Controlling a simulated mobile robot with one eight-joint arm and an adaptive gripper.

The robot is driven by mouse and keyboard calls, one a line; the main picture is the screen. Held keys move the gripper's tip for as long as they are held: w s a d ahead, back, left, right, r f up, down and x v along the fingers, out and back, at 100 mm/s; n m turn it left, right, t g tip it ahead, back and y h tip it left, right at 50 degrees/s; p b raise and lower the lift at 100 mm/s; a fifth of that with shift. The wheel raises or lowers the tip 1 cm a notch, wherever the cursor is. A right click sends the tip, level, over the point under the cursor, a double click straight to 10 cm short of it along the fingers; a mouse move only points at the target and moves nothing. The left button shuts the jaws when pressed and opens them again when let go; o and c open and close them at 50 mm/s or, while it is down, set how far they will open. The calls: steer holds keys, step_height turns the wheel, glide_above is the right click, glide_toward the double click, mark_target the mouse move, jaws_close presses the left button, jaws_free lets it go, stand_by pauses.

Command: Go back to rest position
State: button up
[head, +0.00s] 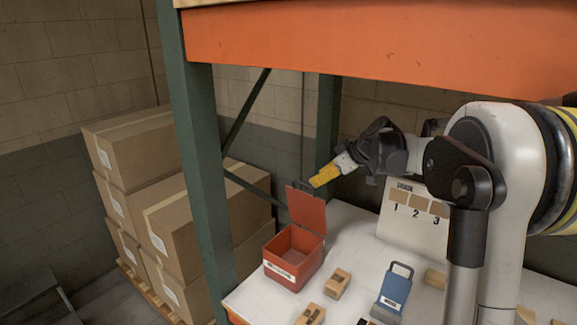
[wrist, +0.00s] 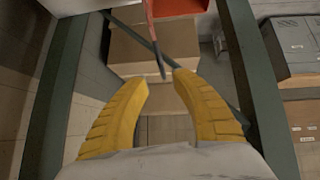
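My gripper (head: 322,178) is held in the air at the upper middle of the head view, above the raised lid of the red box and level with the space between the rack posts. In the wrist view its two yellow fingers (wrist: 158,82) are apart with nothing held between them. The red box (head: 287,272) stands on the white shelf with its lid (head: 306,210) up, and looks empty inside. The box also shows at the top of the wrist view (wrist: 178,8). A thin dark part runs down from it towards the gap between the fingertips; I cannot tell how close it is.
An orange beam (head: 390,45) crosses above my arm, and a green post (head: 203,165) stands to the left. On the shelf are a blue box (head: 393,292), small wooden blocks (head: 337,282) and a numbered stencil board (head: 412,222). Cartons (head: 145,215) are stacked at left.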

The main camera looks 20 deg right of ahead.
steer(key=s+a+f+m+h+b, duration=0.1)
steer(key=s+a+f+m+b, duration=0.15)
steer(key=s+a+b, duration=0.5)
steer(key=s+a+f+m+h+b, duration=0.1)
steer(key=s+a+f+b, duration=0.1)
steer(key=s+f, duration=0.3)
steer(key=s+a+f+m+h+b, duration=0.1)
steer(key=s+f, duration=0.5)
steer(key=s, duration=0.7)
steer(key=s+a+f+m+h+b, duration=0.1)
steer(key=s+a+f+m+b, duration=0.2)
steer(key=s+a+f, duration=0.3)
steer(key=s+b, duration=0.1)
steer(key=s, duration=0.2)
steer(key=shift+s+a+g, duration=0.25)
steer(key=shift+a+g, duration=0.1)
steer(key=shift+g, duration=0.05)
